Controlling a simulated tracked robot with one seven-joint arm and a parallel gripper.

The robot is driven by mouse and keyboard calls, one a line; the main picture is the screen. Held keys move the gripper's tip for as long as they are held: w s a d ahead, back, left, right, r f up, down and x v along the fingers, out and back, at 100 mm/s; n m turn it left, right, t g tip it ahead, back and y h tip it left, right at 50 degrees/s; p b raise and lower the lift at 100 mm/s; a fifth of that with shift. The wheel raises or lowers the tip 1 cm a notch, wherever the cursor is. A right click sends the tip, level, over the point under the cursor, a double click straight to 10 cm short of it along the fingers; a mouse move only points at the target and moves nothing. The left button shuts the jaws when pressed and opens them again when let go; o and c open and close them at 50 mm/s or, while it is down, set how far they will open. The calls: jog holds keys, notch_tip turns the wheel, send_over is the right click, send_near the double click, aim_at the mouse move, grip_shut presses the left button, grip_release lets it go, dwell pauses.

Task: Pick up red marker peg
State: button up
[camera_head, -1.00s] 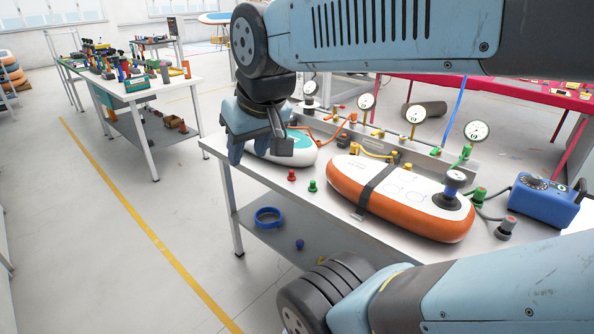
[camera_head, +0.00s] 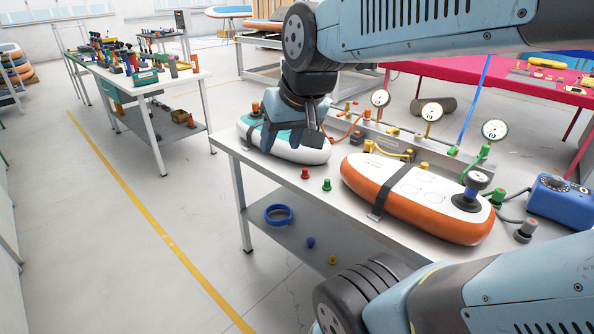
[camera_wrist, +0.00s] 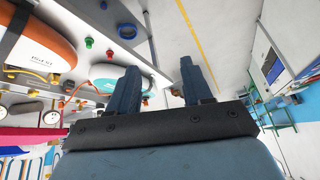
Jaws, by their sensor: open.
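A small red peg (camera_head: 305,174) stands upright near the front edge of the white table (camera_head: 335,213). A green peg (camera_head: 327,185) stands to its right. In the wrist view the red peg (camera_wrist: 110,53) shows beside the green peg (camera_wrist: 88,42), left of my fingers. My gripper (camera_head: 294,145) is open and empty. In the head view it appears above and slightly left of the red peg, in front of the teal and white board (camera_head: 315,155), partly hiding it. In the wrist view my two fingers (camera_wrist: 160,68) are spread apart.
An orange and white board (camera_head: 400,200) with a black strap lies to the right. Gauges (camera_head: 431,112) line the table's back. A blue box (camera_head: 560,203) stands at the right end. A blue ring (camera_head: 278,215) lies on the lower shelf.

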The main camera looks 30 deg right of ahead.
jog(key=w+a+f+m+t, duration=0.1)
jog(key=w+f+m, duration=0.2)
jog(key=w+f, duration=0.7)
jog(key=w+a+f+m, duration=0.1)
jog(key=w+f+m, duration=0.3)
jog(key=w+f, duration=0.55)
jog(key=m+t+h, duration=0.2)
jog(key=m+h, duration=0.2)
jog(key=h, duration=1.1)
send_near(305, 170)
jog(key=x, duration=1)
jog(key=shift+w+d+f, duration=0.2)
jog(key=shift+w, duration=0.2)
jog(key=shift+c, duration=0.2)
grip_shut()
